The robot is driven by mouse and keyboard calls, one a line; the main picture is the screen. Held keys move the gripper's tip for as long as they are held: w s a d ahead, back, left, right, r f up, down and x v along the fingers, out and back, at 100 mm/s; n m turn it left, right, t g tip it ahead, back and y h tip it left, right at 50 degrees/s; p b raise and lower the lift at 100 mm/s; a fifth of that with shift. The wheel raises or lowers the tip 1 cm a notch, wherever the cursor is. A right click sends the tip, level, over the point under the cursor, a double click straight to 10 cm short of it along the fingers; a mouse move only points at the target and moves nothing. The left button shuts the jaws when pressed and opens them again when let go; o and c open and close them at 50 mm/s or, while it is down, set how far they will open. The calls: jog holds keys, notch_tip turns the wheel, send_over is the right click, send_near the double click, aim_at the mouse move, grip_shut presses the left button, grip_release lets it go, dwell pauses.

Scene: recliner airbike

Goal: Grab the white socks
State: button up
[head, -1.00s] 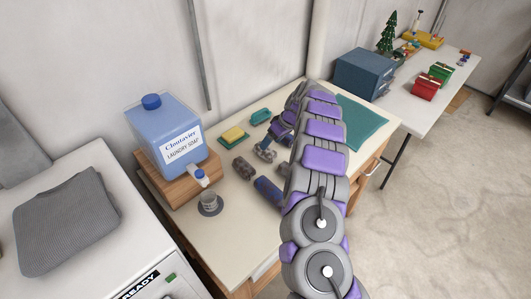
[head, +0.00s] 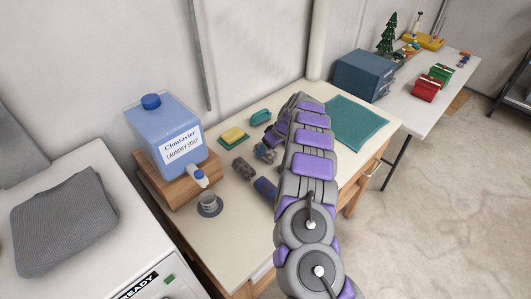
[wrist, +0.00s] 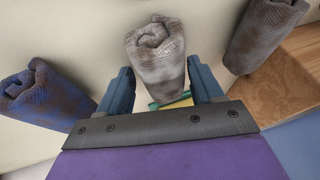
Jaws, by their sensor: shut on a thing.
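The white socks (wrist: 156,52) are a dirty, rolled pair with grey-brown stains, upright in the middle of the wrist view. My gripper (wrist: 162,80) has one blue finger on each side of them and is shut on them. In the head view my gripper (head: 265,151) is low over the table behind the blue and brown-grey rolls, and the white socks cannot be made out clearly there. I cannot tell whether they still touch the table.
Blue rolled socks (head: 264,188) and brown-grey ones (head: 243,168) lie close by on the table (head: 225,240). A soap jug (head: 165,135) on a wooden stand, a cup (head: 209,203), a sponge (head: 233,135) and a teal mat (head: 356,124) are around. The floor right is clear.

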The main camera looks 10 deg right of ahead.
jog(key=shift+c, duration=1.1)
jog(key=shift+r, duration=0.1)
